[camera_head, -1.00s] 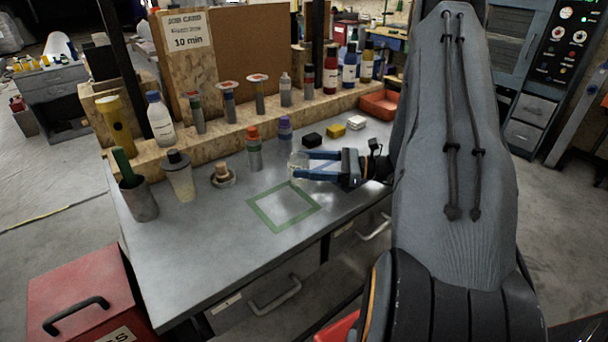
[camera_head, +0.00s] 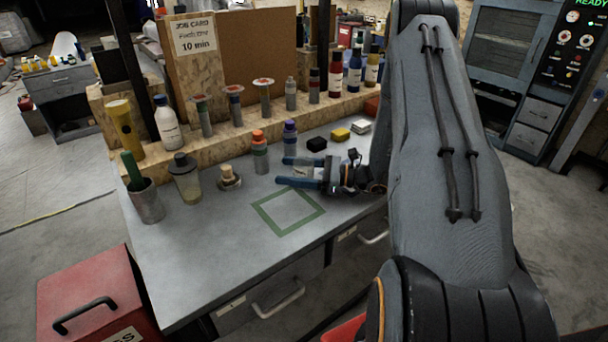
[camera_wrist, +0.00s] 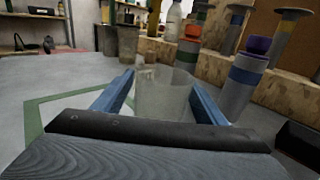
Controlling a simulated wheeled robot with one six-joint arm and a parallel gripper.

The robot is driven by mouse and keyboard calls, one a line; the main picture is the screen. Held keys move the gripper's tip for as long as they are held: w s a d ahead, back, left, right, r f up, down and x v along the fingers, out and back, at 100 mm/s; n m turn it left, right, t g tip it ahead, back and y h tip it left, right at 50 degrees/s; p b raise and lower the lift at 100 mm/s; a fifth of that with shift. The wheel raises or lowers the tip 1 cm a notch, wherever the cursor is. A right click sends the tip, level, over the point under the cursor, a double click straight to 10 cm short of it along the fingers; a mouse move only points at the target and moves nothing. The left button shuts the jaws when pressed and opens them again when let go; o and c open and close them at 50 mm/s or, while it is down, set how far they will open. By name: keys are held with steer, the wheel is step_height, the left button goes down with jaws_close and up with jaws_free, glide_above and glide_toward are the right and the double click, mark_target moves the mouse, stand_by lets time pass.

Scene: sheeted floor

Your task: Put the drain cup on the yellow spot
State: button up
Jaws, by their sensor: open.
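A clear, see-through cup (camera_wrist: 165,98), which looks like the drain cup, stands upright between the fingers of my gripper (camera_wrist: 160,80) in the wrist view. The blue fingers are apart, one on each side of it; I cannot tell whether either touches it. In the head view my gripper (camera_head: 282,171) reaches left, low over the bench, and the cup is only faintly visible between its fingers. A green outlined square (camera_head: 262,219) is on the bench just in front and to the left; it also shows in the wrist view (camera_wrist: 35,122). I see no yellow spot on the bench top.
An orange-capped bottle (camera_head: 259,152) and a purple-capped bottle (camera_head: 290,139) stand close behind my gripper. A corked flask (camera_head: 229,177) stands left. The front left of the bench is clear.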

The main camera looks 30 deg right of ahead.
steer(key=c, duration=1.2)
steer(key=shift+r, duration=0.15)
